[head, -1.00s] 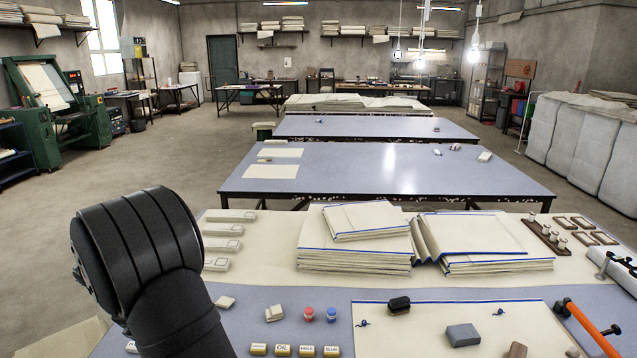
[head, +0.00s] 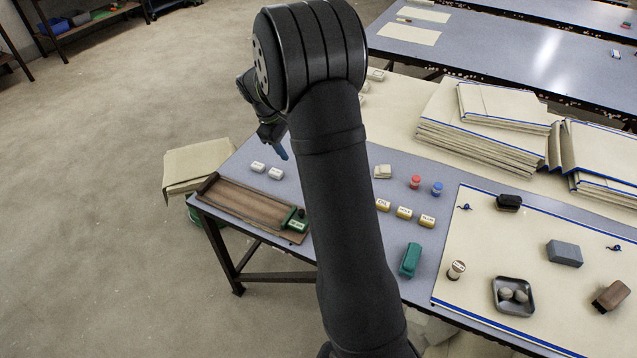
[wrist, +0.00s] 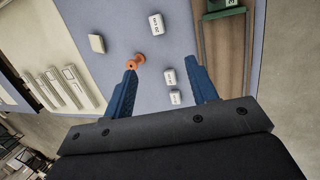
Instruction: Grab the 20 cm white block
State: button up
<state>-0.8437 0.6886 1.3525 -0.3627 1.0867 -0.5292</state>
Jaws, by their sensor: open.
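Three small white blocks show in the wrist view. One (wrist: 158,23) lies apart, with a label that may read 20 CM. Two others, the nearer-to-centre block (wrist: 170,78) and the lower block (wrist: 175,97), lie close together; their labels are too small to read surely. Two white blocks (head: 258,167) (head: 275,173) show in the head view at the table's left; the third is not visible there. My gripper (wrist: 161,66) is open and empty, its blue fingers on either side of the pair in the picture, apparently above the table. It shows partly behind my arm in the head view (head: 279,148).
An orange spool (wrist: 137,61) stands by the left fingertip in the wrist view. A brown wooden tray (head: 240,205) with a green piece lies at the table's left edge. Yellow labelled blocks (head: 404,212) and red and blue pots stand right of my arm.

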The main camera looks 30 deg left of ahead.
jog(key=w+d+f+g+y, duration=0.2)
jog(key=w+d+f+g, duration=0.15)
jog(key=w, duration=0.35)
jog(key=shift+t, duration=0.25)
jog(key=f, duration=1.7)
jog(key=shift+d, duration=0.35)
jog(key=c, duration=1)
